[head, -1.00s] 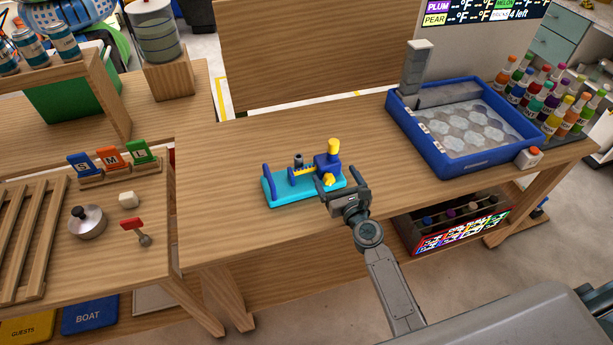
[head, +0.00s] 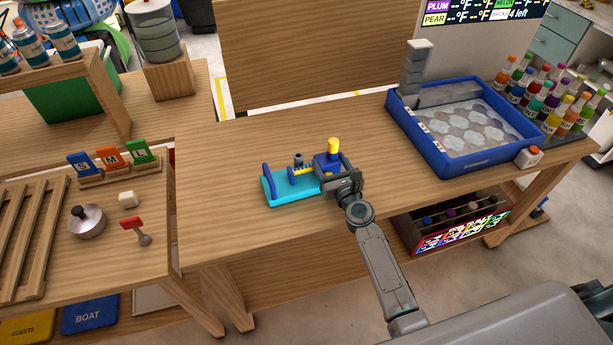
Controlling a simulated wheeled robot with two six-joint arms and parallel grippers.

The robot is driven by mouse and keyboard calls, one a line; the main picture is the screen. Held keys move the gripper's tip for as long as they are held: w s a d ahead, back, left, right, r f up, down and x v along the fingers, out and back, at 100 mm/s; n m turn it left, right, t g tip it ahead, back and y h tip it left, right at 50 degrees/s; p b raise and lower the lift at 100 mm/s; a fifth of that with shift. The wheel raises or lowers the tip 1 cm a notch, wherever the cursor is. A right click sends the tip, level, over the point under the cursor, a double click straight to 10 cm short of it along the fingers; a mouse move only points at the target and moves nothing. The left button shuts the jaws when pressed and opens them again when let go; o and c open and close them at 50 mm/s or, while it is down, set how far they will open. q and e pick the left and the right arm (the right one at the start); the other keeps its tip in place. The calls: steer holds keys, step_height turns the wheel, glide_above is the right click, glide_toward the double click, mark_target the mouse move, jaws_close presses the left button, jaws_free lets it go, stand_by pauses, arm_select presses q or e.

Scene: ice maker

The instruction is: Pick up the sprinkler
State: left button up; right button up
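A toy-like device with a turquoise base (head: 289,190), blue posts and a yellow-topped blue block (head: 332,150) sits on the middle table. I take this device to be the sprinkler, though I cannot be sure. My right gripper (head: 335,171) is at the right end of the device, its fingers spread on either side of the blue block. It looks open; contact with the block cannot be made out. The gripper hides part of the block and the base's right end. My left gripper is not in view.
A blue tray (head: 468,165) with pale ice-like shapes stands at the right, beside several colored bottles (head: 545,100). A lidded pot (head: 86,222) and a red-handled tool (head: 137,230) lie on the left table. The table around the device is clear.

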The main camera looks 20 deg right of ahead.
steer(key=c, duration=0.6)
steer(key=shift+r, duration=0.2)
